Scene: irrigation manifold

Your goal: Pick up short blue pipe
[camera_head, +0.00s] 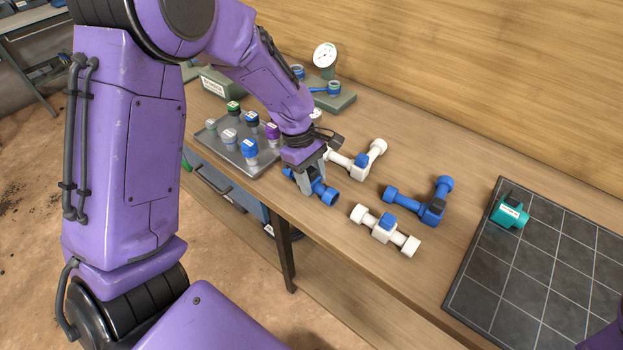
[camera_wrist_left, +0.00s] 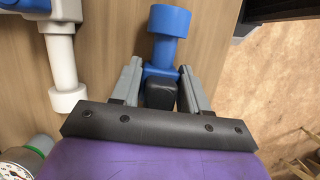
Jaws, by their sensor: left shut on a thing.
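The short blue pipe (camera_head: 328,195) lies near the front edge of the table, with round end collars and a dark block on its middle. In the left wrist view the blue pipe (camera_wrist_left: 168,35) reaches up from between the fingers. My left gripper (camera_head: 312,184) points down over it and is shut on its middle. In the left wrist view the fingers of my left gripper (camera_wrist_left: 160,88) stand on both sides of the pipe. I cannot tell whether the pipe touches the table. My right gripper is not in view.
A white pipe (camera_head: 402,240) with a blue block, a white elbow pipe (camera_head: 376,150) and a blue elbow pipe (camera_head: 405,201) lie nearby. A grey tray (camera_head: 229,166) holds several capped fittings. A dark tiled mat (camera_head: 545,270) with a teal fitting (camera_head: 510,213) is at right.

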